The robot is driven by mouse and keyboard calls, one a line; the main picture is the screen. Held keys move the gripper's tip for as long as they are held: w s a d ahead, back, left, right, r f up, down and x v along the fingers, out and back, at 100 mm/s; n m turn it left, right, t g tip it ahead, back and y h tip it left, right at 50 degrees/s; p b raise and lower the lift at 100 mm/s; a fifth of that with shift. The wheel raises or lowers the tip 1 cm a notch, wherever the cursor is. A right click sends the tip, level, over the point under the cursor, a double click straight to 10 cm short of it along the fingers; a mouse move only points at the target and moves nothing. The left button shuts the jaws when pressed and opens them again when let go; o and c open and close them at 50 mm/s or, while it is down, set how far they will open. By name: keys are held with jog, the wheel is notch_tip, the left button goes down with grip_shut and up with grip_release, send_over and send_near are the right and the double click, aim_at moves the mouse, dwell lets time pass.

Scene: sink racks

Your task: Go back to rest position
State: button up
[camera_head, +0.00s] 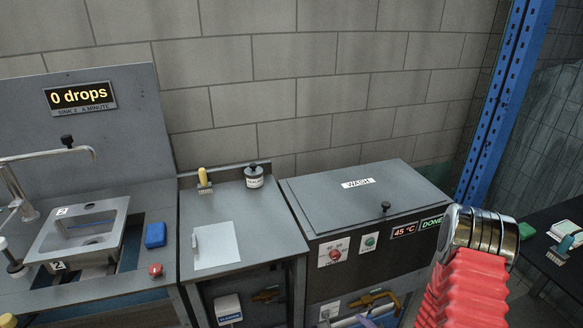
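Part of my arm (472,285), a red ribbed sleeve topped by a round metal and black joint, rises at the lower right. It stands in front of the right side of the wash unit (345,200). No gripper fingers show, so I cannot see whether my gripper holds anything.
A grey sink (85,232) stands at left under a "0 drops" sign (80,97). The middle counter holds a white sheet (216,246), a yellow-handled brush (204,178) and a dark-lidded jar (254,177). A blue post (503,100) and a dark table (545,222) are at right.

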jog(key=s+d+f+m+g+h, duration=0.2)
jog(key=s+d+m+g+h, duration=0.1)
jog(key=s+d+m+g, duration=0.15)
jog(key=s+d+r+m+g+h, duration=0.1)
jog(key=s+d+r+m+g, duration=0.15)
jog(key=r, duration=0.35)
jog(key=s+d+r+m+g+h, duration=0.1)
jog(key=s+r+m+g, duration=0.1)
jog(key=r+m, duration=0.25)
jog(key=s+a+r+m+t, duration=0.1)
jog(key=s+a+r, duration=0.2)
jog(key=r, duration=0.8)
jog(key=s+a+r+m+t+y, duration=0.1)
jog(key=s+a+r, duration=0.2)
jog(key=r, duration=0.8)
jog(key=s+a+r+m+t, duration=0.1)
jog(key=s+a+r, duration=0.3)
jog(key=r, duration=0.7)
jog(key=shift+a, duration=1.35)
